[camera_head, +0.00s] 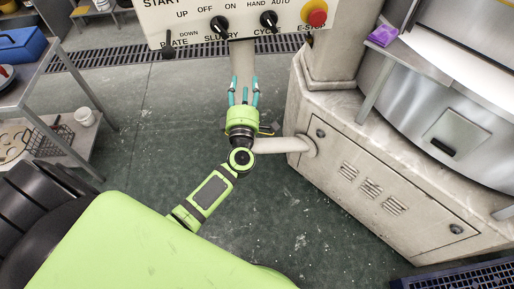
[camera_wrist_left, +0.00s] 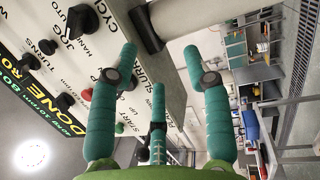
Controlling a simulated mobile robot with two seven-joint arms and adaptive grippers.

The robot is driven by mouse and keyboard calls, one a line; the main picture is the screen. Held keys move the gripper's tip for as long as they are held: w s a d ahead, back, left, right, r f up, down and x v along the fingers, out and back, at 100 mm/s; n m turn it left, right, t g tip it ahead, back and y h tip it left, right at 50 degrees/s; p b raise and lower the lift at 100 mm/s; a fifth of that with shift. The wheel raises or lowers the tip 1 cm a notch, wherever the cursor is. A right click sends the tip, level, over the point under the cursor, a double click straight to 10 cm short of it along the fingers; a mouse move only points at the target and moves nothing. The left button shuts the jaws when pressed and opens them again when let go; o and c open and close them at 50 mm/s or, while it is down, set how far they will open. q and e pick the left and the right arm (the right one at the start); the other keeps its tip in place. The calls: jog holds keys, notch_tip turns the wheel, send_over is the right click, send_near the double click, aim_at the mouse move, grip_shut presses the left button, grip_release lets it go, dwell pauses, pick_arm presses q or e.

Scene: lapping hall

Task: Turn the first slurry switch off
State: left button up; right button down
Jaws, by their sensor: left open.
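The slurry switch (camera_head: 219,25) is a black rotary knob on the white control panel (camera_head: 160,22) at the top of the head view, with OFF and ON printed above it. Its exact pointing is hard to tell. My left gripper (camera_head: 244,80) is below the panel, open and empty, its teal fingers pointing up toward it and apart from the knob. In the left wrist view, the open fingers (camera_wrist_left: 160,55) stand beside the panel, with the word SLURRY between them. I cannot clearly make out the slurry knob there. My right gripper is not in view.
The cycle knob (camera_head: 269,20) and red emergency stop (camera_head: 316,14) sit right of the slurry switch; the plate lever (camera_head: 168,42) is left. A pale machine base (camera_head: 380,185) stands at right, a bench (camera_head: 28,92) at left. The floor between is mostly clear.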

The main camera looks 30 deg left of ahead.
pick_arm(q)
jog(key=s+d+f+m+g+h, duration=0.1)
jog(key=s+d+f+m+h, duration=0.1)
jog(key=f+m, duration=0.4)
jog(key=s+d+f+m+g+h, duration=0.1)
jog(key=s+d+f+m+h, duration=0.2)
jog(key=f, duration=1)
jog(key=shift+d+f+m+g+h, duration=0.35)
jog(key=shift+d+m+h, duration=0.5)
jog(key=shift+m, duration=0.75)
jog(key=shift+a, duration=0.2)
jog(key=s+d+f+m+g+h+b, duration=0.1)
jog(key=s+f+m+g, duration=0.3)
jog(key=s+f, duration=0.6)
jog(key=s+d+f+m+g+h+b, duration=0.1)
jog(key=s+f+m+g+h, duration=0.2)
jog(key=s+f, duration=0.8)
jog(key=s+a+f+m+g+y+b, duration=0.1)
jog(key=s+f+m+g, duration=0.2)
jog(key=s+f, duration=0.3)
jog(key=s+a+f+m+g+y+b, duration=0.1)
jog(key=s+f+m+g, duration=0.2)
jog(key=s, duration=1.1)
notch_tip(320, 180, down, 3)
jog(key=shift+a+r+g+y, duration=0.15)
jog(key=shift+g+y, duration=0.2)
jog(key=shift+g, duration=0.3)
